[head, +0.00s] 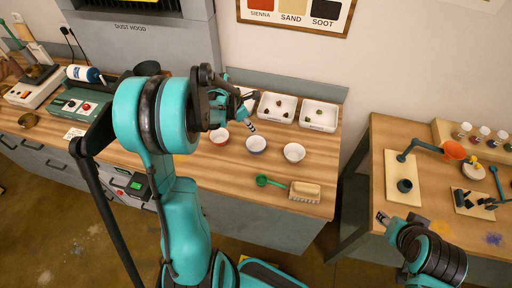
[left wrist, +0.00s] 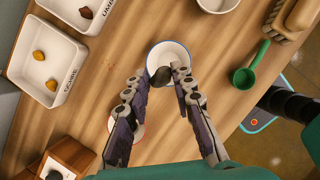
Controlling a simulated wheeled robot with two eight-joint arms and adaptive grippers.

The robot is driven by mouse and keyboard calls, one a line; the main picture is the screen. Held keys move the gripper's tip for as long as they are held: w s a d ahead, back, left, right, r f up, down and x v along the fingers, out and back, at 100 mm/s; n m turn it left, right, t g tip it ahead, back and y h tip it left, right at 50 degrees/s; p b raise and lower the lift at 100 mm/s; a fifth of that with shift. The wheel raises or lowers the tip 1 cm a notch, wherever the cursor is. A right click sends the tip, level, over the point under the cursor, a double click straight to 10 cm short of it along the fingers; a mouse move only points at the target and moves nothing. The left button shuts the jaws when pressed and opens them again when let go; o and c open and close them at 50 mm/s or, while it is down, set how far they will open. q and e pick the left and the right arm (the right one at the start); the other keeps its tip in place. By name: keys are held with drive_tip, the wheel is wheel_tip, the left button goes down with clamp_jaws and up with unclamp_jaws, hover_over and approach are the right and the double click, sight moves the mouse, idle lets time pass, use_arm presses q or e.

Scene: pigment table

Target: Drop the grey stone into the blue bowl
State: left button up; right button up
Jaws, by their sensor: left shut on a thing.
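The blue bowl (head: 257,147), white inside with a blue rim, stands on the wooden bench between two other bowls. It also shows in the left wrist view (left wrist: 184,51). My left gripper (head: 251,127) is above the blue bowl, its fingers pointing down. In the left wrist view the dark grey stone (left wrist: 160,76) sits between the fingertips (left wrist: 159,78), over the near part of the bowl. The left gripper is shut on it. The stone cannot be made out in the head view. My right gripper (head: 382,217) is at the lower right, far from the bowls; its opening is unclear.
A red-rimmed bowl (head: 219,137) is left of the blue bowl and a white bowl (head: 294,152) right of it. White trays with small stones, one tray (head: 319,126) at right, stand behind. A green scoop (head: 264,181) and a brush (head: 305,190) lie in front.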

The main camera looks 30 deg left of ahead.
use_arm(q)
drive_tip(key=f, duration=0.1)
drive_tip(key=f+b, duration=0.1)
drive_tip(key=f, duration=0.1)
drive_tip(key=shift+w, duration=0.2)
drive_tip(key=shift+s+f+b, duration=0.1)
drive_tip(key=shift+f+b, duration=0.25)
drive_tip(key=shift+b, duration=0.1)
drive_tip(key=o, duration=1.1)
drive_tip(key=shift+r, duration=0.15)
drive_tip(key=v, duration=1.1)
drive_tip(key=shift+s+a+r, duration=0.1)
drive_tip(key=shift+r, duration=0.3)
